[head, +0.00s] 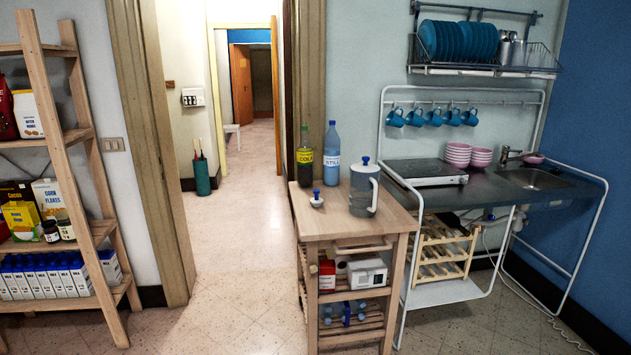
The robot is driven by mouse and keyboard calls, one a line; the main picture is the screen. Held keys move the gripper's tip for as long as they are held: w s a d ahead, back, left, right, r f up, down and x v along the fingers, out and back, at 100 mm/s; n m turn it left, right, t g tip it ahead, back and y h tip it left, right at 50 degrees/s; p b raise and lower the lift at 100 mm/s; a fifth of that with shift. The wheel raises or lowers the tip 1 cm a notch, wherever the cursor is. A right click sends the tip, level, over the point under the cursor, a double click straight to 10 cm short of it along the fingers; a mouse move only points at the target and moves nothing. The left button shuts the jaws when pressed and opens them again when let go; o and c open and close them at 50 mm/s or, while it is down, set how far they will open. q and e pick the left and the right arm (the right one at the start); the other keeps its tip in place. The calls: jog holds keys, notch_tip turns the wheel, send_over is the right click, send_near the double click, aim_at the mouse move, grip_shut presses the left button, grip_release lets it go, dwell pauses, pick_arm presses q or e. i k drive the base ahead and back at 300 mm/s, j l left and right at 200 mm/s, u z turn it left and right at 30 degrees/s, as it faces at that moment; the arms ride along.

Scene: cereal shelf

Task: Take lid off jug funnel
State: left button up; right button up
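A grey jug (360,197) stands upright on the wooden trolley top, with its pale handle on its right side. A pale lid with a blue knob (365,161) sits on top of the jug. A second small white piece with a blue knob (317,200) lies on the trolley top to the left of the jug, apart from it. I cannot tell which of these is the funnel lid, and no separate funnel is clear. Neither of my grippers is in view.
The wooden trolley (340,233) also holds a dark cola bottle (305,165) and a blue bottle (332,150) at its back. A sink counter (440,197) stands to the right and a cereal shelf (75,136) to the left. The floor between shelf and trolley is clear.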

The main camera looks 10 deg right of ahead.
aim_at(365, 167)
jog(key=i, duration=1.45)
jog(key=i+j+z, duration=0.1)
jog(key=i+z, duration=0.15)
jog(key=i, duration=0.35)
jog(key=i+j+z, duration=0.3)
jog(key=i, duration=0.25)
jog(key=i+l, duration=0.05)
jog(key=l, duration=0.05)
